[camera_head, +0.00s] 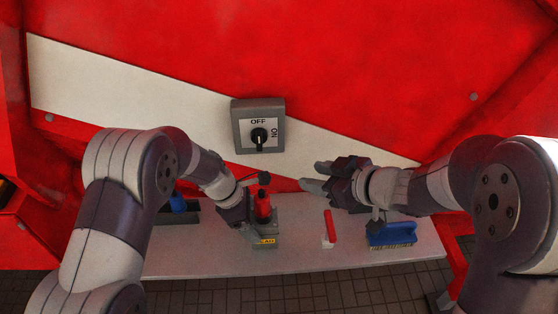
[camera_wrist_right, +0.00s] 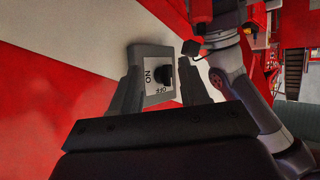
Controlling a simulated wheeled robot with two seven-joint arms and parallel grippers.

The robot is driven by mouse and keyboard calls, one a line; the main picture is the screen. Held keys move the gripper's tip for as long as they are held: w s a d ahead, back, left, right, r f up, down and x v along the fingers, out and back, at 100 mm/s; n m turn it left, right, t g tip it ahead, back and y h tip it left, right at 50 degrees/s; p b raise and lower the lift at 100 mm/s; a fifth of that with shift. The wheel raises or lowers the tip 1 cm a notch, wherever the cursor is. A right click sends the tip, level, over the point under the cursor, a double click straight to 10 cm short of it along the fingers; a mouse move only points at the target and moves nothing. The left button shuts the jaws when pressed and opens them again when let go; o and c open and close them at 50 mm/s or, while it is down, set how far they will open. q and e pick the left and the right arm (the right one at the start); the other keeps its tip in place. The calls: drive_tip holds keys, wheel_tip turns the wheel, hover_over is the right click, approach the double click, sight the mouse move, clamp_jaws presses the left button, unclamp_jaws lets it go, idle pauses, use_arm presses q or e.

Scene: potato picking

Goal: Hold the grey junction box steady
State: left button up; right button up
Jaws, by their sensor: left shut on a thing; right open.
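A small grey box (camera_head: 264,240) with a yellow label stands on the shelf, with an upright red part (camera_head: 262,207) on top. I take it as the junction box. My left gripper (camera_head: 250,217) is shut at the left side of this box and red part; the exact contact is hidden. A grey switch box (camera_head: 238,128) with a black knob and OFF and ON marks is on the wall above. My right gripper (camera_head: 313,175) is open and empty, below and right of the switch box. In the right wrist view, the switch box (camera_wrist_right: 148,54) shows beyond and between its fingers (camera_wrist_right: 162,88).
The pale shelf (camera_head: 200,262) also holds a red-handled tool (camera_head: 329,228), a blue brush (camera_head: 392,234) at right, and a blue item (camera_head: 178,203) by a dark tray at left. A red wall (camera_head: 370,70) with a white stripe rises behind. Bare shelf lies along the front.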

use_arm(q)
drive_tip(key=shift+w, duration=0.15)
use_arm(e)
drive_tip(key=w+r+m+t+h, duration=0.1)
drive_tip(key=w+r+m+h, duration=0.2)
drive_tip(key=w+h, duration=0.3)
use_arm(q)
drive_tip(key=shift+a+r, duration=0.1)
drive_tip(key=shift+r, duration=0.05)
use_arm(e)
drive_tip(key=m+g+h, duration=0.1)
drive_tip(key=m+g, duration=0.3)
drive_tip(key=g, duration=0.2)
approach(262, 197)
drive_tip(key=x, duration=0.9)
drive_tip(key=shift+w+f, duration=0.1)
drive_tip(key=shift+f, duration=0.15)
drive_tip(key=shift+c, duration=0.3)
